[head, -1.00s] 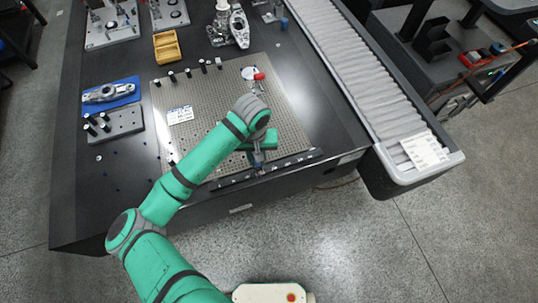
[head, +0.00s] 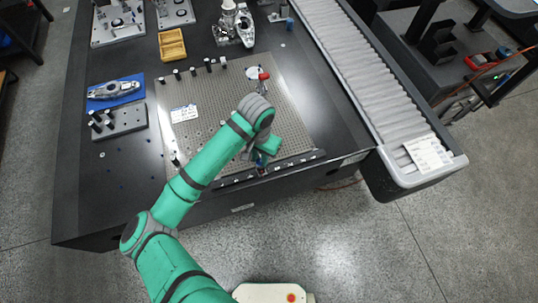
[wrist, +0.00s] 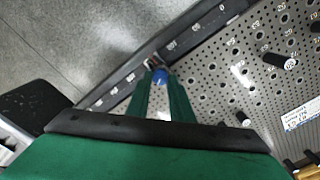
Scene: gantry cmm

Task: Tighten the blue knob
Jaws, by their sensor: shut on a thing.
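The blue knob (wrist: 159,76) shows between the tips of my gripper's two green fingers in the wrist view. It sits by the lettered dark rail (wrist: 130,72) along the edge of the perforated plate. My gripper (wrist: 158,84) is shut on the knob. In the head view my gripper (head: 263,162) points down at the plate's front edge, by the rail (head: 290,164). There the knob is small and mostly hidden by my gripper and arm.
The perforated plate (head: 285,115) carries several black pins, a white label and a red-handled clamp (head: 263,77). A blue tray (head: 136,91) with a metal part lies left. A roller conveyor (head: 350,60) runs along the right.

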